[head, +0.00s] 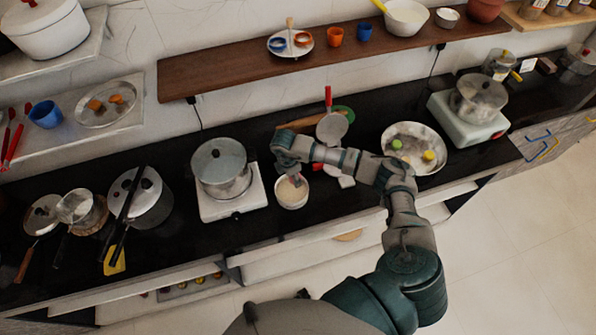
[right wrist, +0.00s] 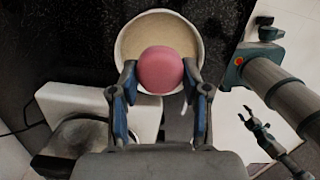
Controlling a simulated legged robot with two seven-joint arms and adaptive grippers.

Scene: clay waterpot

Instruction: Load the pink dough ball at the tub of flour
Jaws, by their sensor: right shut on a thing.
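The pink dough ball (right wrist: 161,70) sits between the two fingers of my right gripper (right wrist: 160,88), which is shut on it. The ball is over the tub of flour (right wrist: 200,42), a round white tub with a pale cream filling. I cannot tell whether the ball touches the flour. In the head view my right gripper (head: 294,172) points down at the tub (head: 292,203), and the ball is mostly hidden. My left gripper (right wrist: 250,118) shows small at the right of the right wrist view, with its fingers apart and empty.
A pot on a white burner (head: 233,207) stands just left of the tub. A plate (head: 433,163) with small coloured items lies to the right. A red-handled pan (head: 332,127) and a wooden board (head: 300,124) are behind. The dark counter's front edge is close.

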